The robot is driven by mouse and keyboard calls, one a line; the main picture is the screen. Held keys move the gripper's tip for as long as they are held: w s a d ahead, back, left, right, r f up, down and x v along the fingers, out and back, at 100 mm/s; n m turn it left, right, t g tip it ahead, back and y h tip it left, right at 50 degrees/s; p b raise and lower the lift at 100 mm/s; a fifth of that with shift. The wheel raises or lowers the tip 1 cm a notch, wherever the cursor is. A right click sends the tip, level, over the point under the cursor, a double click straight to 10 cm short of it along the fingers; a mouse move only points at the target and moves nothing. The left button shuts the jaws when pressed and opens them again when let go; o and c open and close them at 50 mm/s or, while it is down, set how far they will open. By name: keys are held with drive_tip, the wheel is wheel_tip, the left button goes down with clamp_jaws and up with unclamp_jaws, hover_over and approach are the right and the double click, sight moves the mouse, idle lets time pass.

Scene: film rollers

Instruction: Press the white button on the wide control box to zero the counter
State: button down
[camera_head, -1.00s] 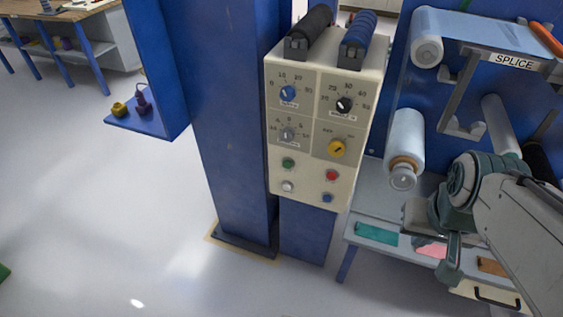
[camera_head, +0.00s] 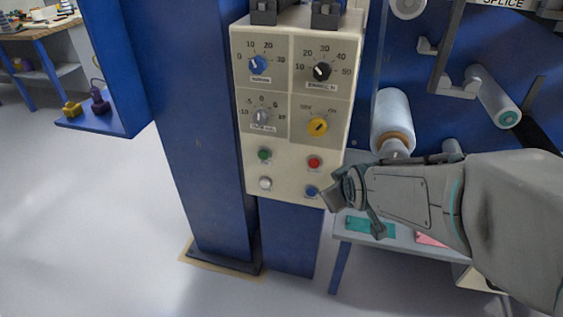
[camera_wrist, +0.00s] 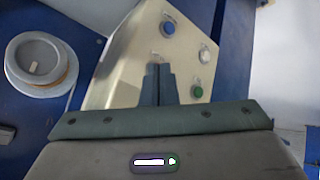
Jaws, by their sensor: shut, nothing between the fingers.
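The wide cream control box (camera_head: 290,170) hangs on a blue post, with dials above and buttons below. The white button (camera_head: 265,183) is at its lower left, under the green button (camera_head: 264,155) and left of the blue button (camera_head: 311,191). My gripper (camera_head: 332,198) is at the box's lower right corner, near the blue button. In the wrist view my gripper (camera_wrist: 158,68) is shut and empty. The white button (camera_wrist: 204,55) lies up and right of the fingertips there, uncovered. The red button (camera_head: 314,162) does not show in the wrist view.
A film roll (camera_head: 392,120) sticks out right of the box; its end also shows in the wrist view (camera_wrist: 40,65). A shelf (camera_head: 357,211) with coloured pieces lies below it. A small blue shelf (camera_head: 105,116) is at the left. The floor at left is clear.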

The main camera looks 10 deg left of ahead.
sight(265, 184)
drive_tip(key=w+a+f+n+t+y+b, duration=0.2)
drive_tip(key=a+f+n+y+b, duration=0.2)
drive_tip(key=a+f+b, duration=0.6)
drive_tip(key=w+a+f+n+t+y+b, duration=0.2)
drive_tip(key=a+f+n+y+b, duration=0.3)
drive_tip(key=a+f+b, duration=0.5)
drive_tip(key=shift+w+a+n+t, duration=0.3)
drive_tip(key=shift+w+a, duration=0.1)
drive_tip(key=shift+a, duration=0.75)
drive_tip(key=shift+w, duration=0.1)
drive_tip(key=w+p, duration=0.1)
drive_tip(key=w, duration=0.7)
drive_tip(key=shift+w+d, duration=0.3)
drive_tip(key=shift+d, duration=0.1)
drive_tip(key=shift+w, duration=0.1)
